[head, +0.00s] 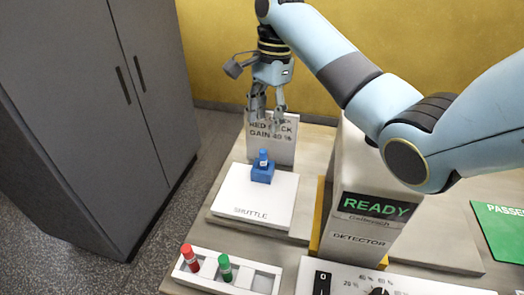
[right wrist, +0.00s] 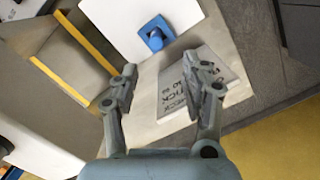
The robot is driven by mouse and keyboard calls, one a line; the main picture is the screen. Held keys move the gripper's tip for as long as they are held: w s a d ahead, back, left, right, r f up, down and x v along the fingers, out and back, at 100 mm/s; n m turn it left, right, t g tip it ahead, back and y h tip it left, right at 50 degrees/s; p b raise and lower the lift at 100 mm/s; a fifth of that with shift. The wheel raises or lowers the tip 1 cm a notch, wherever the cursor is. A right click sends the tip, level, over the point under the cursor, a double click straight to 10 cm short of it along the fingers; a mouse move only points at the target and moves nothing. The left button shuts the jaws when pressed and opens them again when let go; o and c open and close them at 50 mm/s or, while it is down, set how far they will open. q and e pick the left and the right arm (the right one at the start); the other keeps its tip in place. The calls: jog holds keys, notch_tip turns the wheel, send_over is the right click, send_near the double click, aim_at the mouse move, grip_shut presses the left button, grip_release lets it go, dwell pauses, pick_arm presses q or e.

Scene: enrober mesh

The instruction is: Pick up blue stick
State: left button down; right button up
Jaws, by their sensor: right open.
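The blue stick (head: 263,156) stands upright in a blue block holder on the white shuttle plate in the head view. In the right wrist view the blue stick (right wrist: 156,40) shows near the top, beyond the fingertips. My right gripper (head: 268,106) hangs above and behind the stick, in front of the sign. It is open and empty, and its two fingers (right wrist: 170,78) are spread apart in the right wrist view. My left gripper is not in view.
A white rack (head: 227,262) with a red stick (head: 190,257) and a green stick (head: 225,267) lies at the front. The detector (head: 366,215), marked READY, stands right of the shuttle (head: 243,197). A sign (head: 284,150) stands behind it. A grey cabinet (head: 80,100) is left.

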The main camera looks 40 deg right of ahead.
aim_at(264, 150)
jog(key=f, duration=0.3)
jog(key=shift+s+a+f, duration=0.3)
jog(key=shift+a+f, duration=0.1)
jog(key=shift+f, duration=0.35)
jog(key=f, duration=0.1)
jog(key=f+p, duration=0.1)
jog(key=f, duration=0.2)
jog(key=shift+s+a+f, duration=0.1)
jog(key=shift+a+f, duration=0.1)
jog(key=shift+a, duration=0.1)
jog(key=shift+f, duration=0.4)
jog(key=shift+c, duration=0.4)
jog(key=c, duration=0.4)
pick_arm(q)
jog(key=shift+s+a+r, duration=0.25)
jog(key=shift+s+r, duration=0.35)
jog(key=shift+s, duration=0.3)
pick_arm(e)
grip_shut()
